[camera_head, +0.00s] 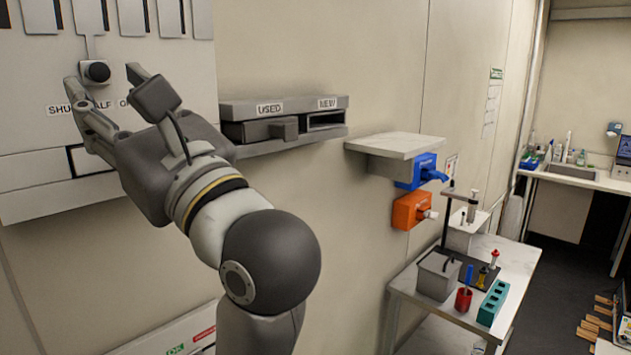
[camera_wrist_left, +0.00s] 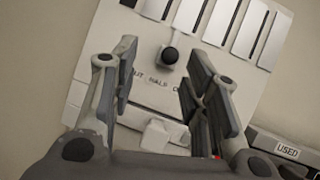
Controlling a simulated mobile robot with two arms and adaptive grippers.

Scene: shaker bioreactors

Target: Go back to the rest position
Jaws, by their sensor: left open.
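My left gripper (camera_head: 105,92) is open in front of the light grey wall panel (camera_head: 40,205) at the left of the head view. A round black knob (camera_head: 96,71) on a lever shows near its fingertips. In the left wrist view the fingers of my left gripper (camera_wrist_left: 160,85) stand wide apart, and the knob (camera_wrist_left: 169,55) is seen between and beyond them. I cannot tell the exact gap to it, but nothing is held. Part of the panel's lettering is hidden behind the fingers. My right gripper is not in view.
A grey wall unit labelled USED and NEW (camera_head: 285,107) is close to the right of my left gripper. A wall shelf (camera_head: 397,143) has blue (camera_head: 420,172) and orange (camera_head: 411,210) devices below it. A white table (camera_head: 440,322) with lab items stands at right.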

